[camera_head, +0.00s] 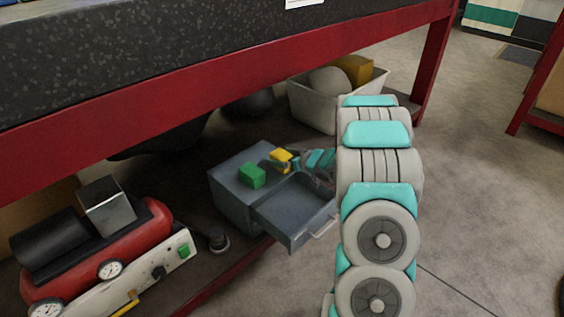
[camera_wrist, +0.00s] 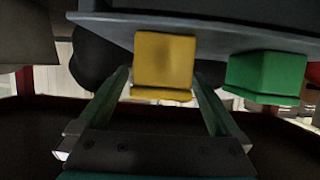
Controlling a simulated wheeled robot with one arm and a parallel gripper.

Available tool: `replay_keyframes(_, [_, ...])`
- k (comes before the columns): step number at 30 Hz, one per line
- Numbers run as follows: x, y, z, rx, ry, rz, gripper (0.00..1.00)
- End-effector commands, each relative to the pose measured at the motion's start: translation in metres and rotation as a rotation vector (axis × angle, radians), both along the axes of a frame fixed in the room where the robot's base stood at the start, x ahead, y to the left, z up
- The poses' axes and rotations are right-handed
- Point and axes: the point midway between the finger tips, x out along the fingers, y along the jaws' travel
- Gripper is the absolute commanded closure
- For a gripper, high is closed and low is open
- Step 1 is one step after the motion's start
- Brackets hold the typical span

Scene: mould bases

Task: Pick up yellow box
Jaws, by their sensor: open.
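The yellow box (camera_head: 279,154) sits on top of the grey drawer cabinet (camera_head: 228,183), beside a green box (camera_head: 252,176). My gripper (camera_head: 287,163) is at the yellow box, coming from the right, and is partly hidden by my arm. In the wrist view the scene looks upside down. There the yellow box (camera_wrist: 165,60) lies between the two open fingers of my gripper (camera_wrist: 162,82), with dark gaps near both sides. I cannot tell whether either finger touches it. The green box (camera_wrist: 264,74) is just to the right of the right finger.
The cabinet's drawer (camera_head: 295,212) is pulled out at the front. The red-framed table (camera_head: 230,76) passes above the cabinet. A pale bin (camera_head: 312,106) with a round object and a larger yellow block (camera_head: 357,68) stands behind. A red compressor (camera_head: 75,262) is at the left.

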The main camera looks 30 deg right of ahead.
Motion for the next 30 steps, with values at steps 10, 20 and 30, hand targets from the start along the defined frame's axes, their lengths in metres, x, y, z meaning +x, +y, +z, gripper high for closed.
replay_keyframes(10, [-0.0004, -0.0002, 0.0004, -0.001, 0.000, 0.000, 0.30])
replay_keyframes(20, [-0.0004, -0.0003, 0.0005, -0.001, 0.000, 0.000, 0.68])
replay_keyframes(30, [-0.0004, -0.0003, 0.0007, -0.001, 0.000, 0.000, 1.00])
